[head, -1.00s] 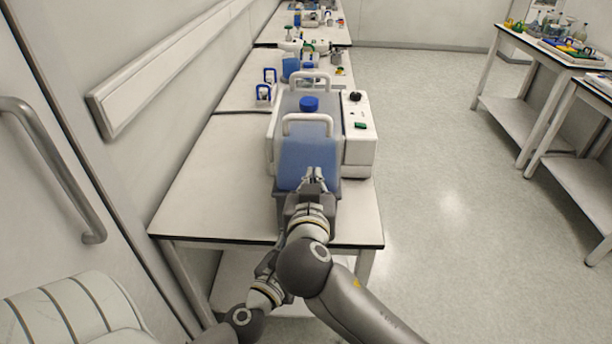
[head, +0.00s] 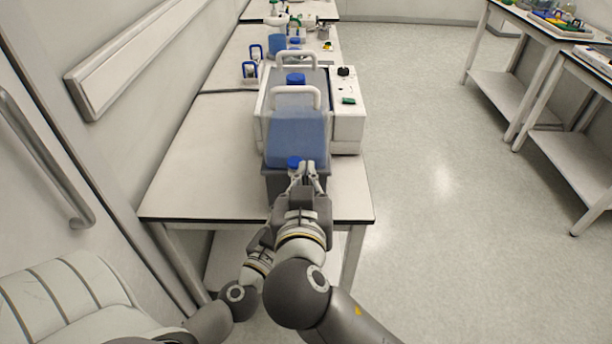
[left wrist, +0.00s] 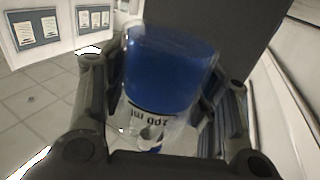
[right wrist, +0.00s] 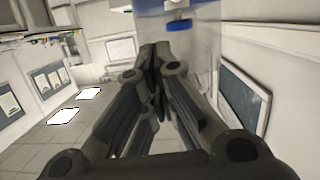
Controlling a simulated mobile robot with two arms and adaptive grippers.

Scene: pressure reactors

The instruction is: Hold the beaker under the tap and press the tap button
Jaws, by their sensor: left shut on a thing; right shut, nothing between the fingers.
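A clear beaker (left wrist: 142,115) with a "200 ml" marking is held between the fingers of my left gripper (left wrist: 165,105) in the left wrist view. Blue fills its upper part; I cannot tell whether that is inside or seen through it. The bluish tank (head: 296,138) stands on the bench in the head view. A blue part, apparently the tap button (head: 294,162), shows at its near lower side. My right gripper (head: 303,172) is shut and empty, its tips close to this part; contact is unclear. In the right wrist view a blue part (right wrist: 178,25) lies above the fingertips. My right arm hides the left gripper in the head view.
A white device (head: 348,125) with a black knob and green switch stands right of the tank. Blue-framed items (head: 250,68) and other equipment sit farther back. The bench (head: 190,170) is bare left of the tank. Floor and further tables lie right.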

